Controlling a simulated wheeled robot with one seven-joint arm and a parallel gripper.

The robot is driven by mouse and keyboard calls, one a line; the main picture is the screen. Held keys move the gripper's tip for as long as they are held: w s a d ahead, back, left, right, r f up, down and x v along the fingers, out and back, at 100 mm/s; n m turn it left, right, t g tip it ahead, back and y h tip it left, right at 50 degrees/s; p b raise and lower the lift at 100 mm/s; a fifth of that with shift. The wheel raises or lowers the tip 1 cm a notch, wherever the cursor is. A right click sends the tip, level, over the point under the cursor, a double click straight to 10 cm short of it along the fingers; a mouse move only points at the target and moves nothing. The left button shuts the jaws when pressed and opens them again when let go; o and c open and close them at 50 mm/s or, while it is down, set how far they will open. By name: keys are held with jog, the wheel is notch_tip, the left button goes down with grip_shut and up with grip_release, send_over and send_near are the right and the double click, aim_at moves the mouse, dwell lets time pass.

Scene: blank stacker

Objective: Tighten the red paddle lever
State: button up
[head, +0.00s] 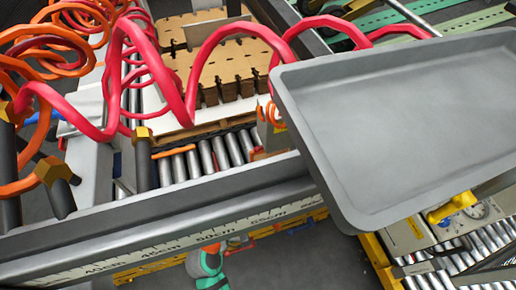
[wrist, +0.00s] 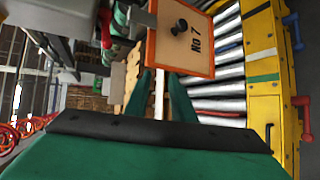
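A red lever (wrist: 304,115) sticks out from the outer side of a yellow frame at the right edge of the wrist view. I take it to be the red paddle lever; I cannot tell how tight it is. My gripper (wrist: 161,76) shows two green fingers with a narrow gap between them, and I see nothing held there. The fingers are well to the left of the lever and apart from it.
An orange-edged "No 7" plate (wrist: 183,40) with a black knob is just beyond my fingers. The yellow frame (wrist: 263,90) borders rollers (wrist: 215,88) and carries a blue lever (wrist: 293,30). A grey tray (head: 410,120) and red coiled hose (head: 235,32) crowd the head view.

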aim_at(256, 151)
jog(key=w+r+n+h, duration=0.1)
jog(key=w+r+h, duration=0.4)
jog(key=r, duration=0.4)
jog(key=x, duration=1)
jog(key=shift+w, duration=0.15)
jog(key=shift+c, duration=0.2)
grip_shut()
